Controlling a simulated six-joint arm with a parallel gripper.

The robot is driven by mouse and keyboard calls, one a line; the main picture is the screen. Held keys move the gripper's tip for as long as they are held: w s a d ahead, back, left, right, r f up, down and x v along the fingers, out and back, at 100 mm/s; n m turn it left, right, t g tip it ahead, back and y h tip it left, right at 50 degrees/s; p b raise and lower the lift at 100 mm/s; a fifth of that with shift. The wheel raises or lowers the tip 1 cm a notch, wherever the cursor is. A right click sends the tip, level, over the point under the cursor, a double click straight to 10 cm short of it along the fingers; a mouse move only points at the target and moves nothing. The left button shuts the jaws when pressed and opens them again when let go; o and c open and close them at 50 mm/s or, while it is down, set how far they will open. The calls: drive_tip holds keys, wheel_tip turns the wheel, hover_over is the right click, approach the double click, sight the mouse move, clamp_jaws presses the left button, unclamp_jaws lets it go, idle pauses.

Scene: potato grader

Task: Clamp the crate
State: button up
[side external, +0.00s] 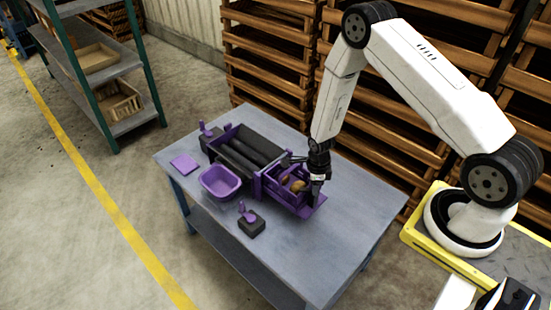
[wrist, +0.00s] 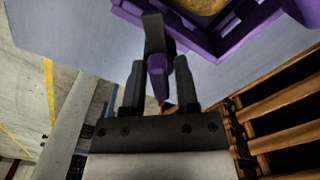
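A purple crate (side external: 275,189) holds brown potatoes (side external: 297,185) and stands at the right end of the grader on the table. Part of it shows at the top of the wrist view (wrist: 205,45). A dark clamp lever (wrist: 154,32) with a purple tip (wrist: 158,82) stands beside the crate. My gripper (wrist: 160,85) is at this lever, with one finger on each side of the purple tip. The fingers look apart, with a narrow gap at the tip's right; contact is not clear. In the side view my gripper (side external: 318,176) is low at the crate's right side and hides part of it.
The grader (side external: 245,152) has dark rollers. A purple tub (side external: 220,183), a purple plate (side external: 184,165) and two purple-handled devices (side external: 250,222) (side external: 207,132) stand around it. The table's (side external: 345,225) front right is clear. Wooden crates (side external: 265,60) are stacked behind.

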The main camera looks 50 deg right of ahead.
drive_tip(key=shift+r, duration=2.4)
drive_tip(key=shift+n, duration=0.3)
